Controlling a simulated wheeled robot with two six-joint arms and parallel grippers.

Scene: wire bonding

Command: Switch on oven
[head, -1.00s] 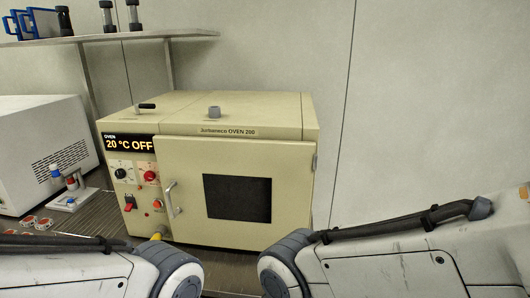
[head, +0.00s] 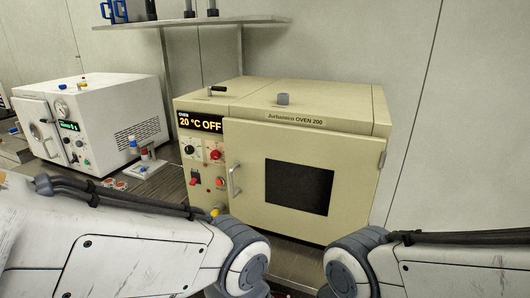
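The beige oven (head: 346,218) stands on the bench in the middle of the head view with its door closed. Its display (head: 200,123) reads "20 °C OFF". Below the display are a black knob (head: 189,150), a red knob (head: 215,155), a red switch (head: 195,179) and a small red-orange button or lamp (head: 220,183). The door handle (head: 234,181) is at the door's left edge. My two arms come in from the lower left and lower right. Both grippers are outside the picture, so their state is hidden.
A white machine (head: 95,118) with a green display stands to the left. A small stand with blue and red bottles (head: 138,158) and red-white round items (head: 115,184) lie between it and the oven. A metal shelf (head: 190,22) hangs above. The wall is behind.

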